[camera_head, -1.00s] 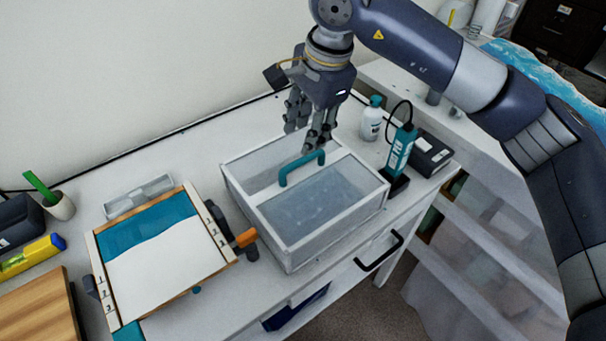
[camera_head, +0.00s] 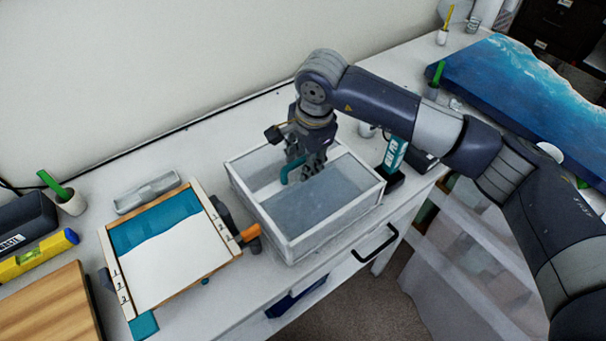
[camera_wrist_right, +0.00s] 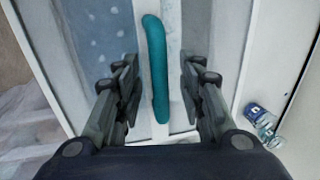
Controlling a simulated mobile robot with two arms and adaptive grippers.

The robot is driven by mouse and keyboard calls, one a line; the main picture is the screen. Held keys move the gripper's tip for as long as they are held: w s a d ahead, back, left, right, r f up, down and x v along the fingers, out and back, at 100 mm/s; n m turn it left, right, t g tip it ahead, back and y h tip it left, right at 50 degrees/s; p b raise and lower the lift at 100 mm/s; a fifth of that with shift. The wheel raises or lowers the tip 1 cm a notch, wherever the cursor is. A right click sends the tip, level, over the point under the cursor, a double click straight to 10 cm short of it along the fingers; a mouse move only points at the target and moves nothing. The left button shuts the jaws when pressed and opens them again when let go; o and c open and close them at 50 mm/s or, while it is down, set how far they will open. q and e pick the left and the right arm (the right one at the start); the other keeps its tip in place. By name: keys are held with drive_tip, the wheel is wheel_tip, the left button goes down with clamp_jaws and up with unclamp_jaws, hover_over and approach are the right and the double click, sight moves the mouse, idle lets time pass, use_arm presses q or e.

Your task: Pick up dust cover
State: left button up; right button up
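The dust cover (camera_head: 290,243) is a clear box with white edges and a teal handle (camera_head: 290,168) on top. It stands on the white table, right of the framed teal-and-white panel. My right gripper (camera_head: 304,163) is right at the handle, pointing down. In the right wrist view, the teal handle (camera_wrist_right: 157,75) lies between the two open fingers (camera_wrist_right: 160,95), with a gap on each side. The fingers do not touch it. My left gripper is not in view.
The framed panel (camera_head: 168,262) lies left of the cover, with an orange-handled clamp (camera_head: 250,233) between them. A teal bottle (camera_head: 394,153) stands close behind the cover's right end. A yellow level (camera_head: 40,255) and a wooden board (camera_head: 45,310) lie at the left.

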clamp_jaws()
drive_tip(key=shift+w, duration=0.1)
idle(0.3)
wheel_tip(320, 180, up, 18)
drive_tip(key=b, duration=0.5)
